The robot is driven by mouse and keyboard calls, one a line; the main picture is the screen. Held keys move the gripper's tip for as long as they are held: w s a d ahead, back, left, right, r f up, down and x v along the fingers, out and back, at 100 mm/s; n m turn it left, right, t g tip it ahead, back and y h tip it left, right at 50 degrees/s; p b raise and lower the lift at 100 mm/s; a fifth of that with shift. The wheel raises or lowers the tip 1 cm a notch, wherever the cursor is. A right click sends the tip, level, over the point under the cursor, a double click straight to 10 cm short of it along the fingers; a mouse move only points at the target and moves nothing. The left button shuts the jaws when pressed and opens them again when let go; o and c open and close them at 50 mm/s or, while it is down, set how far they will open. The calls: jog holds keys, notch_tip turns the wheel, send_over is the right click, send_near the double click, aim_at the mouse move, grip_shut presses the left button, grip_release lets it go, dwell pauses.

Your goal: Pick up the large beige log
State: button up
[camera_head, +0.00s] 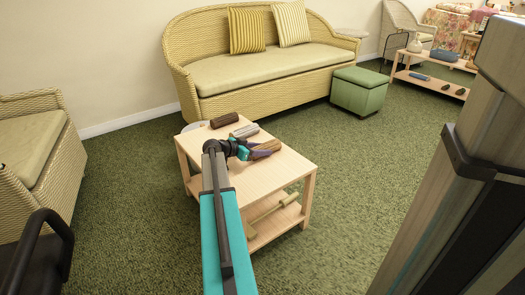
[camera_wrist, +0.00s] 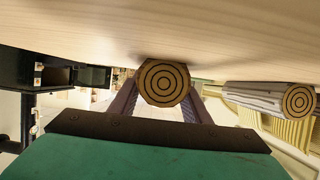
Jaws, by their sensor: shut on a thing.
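A brown-tan log (camera_head: 268,146) lies at the right side of the low wooden table's top. Its round, ringed yellowish end (camera_wrist: 163,82) faces the camera in the wrist view. My gripper (camera_head: 250,151) is shut on this log, with one finger on each side of it in the wrist view (camera_wrist: 163,92). The log is at or very near the tabletop; I cannot tell whether it touches. A grey log (camera_head: 244,131) lies beside it and also shows in the wrist view (camera_wrist: 265,97). A dark brown log (camera_head: 225,120) lies farther back.
The low table (camera_head: 255,178) has a lower shelf with pale beige pieces (camera_head: 288,199), partly hidden. A wicker sofa (camera_head: 260,75) and green ottoman (camera_head: 358,90) stand behind. A wicker armchair (camera_head: 35,150) is at left. Green carpet is clear right of the table.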

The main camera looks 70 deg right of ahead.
aim_at(273, 143)
jog(key=shift+r, duration=0.1)
jog(key=shift+r+p, duration=0.75)
jog(key=shift+r, duration=0.5)
jog(key=shift+s+a+r+p, duration=0.15)
jog(key=shift+s+r+p, duration=0.35)
jog(key=shift+r, duration=0.1)
jog(key=s+p, duration=0.1)
jog(key=s, duration=0.4)
jog(key=s+a+p, duration=0.1)
jog(key=s, duration=0.4)
jog(key=s+r+p, duration=0.1)
jog(key=s+p, duration=0.1)
jog(key=s, duration=0.3)
jog(key=shift+a, duration=0.2)
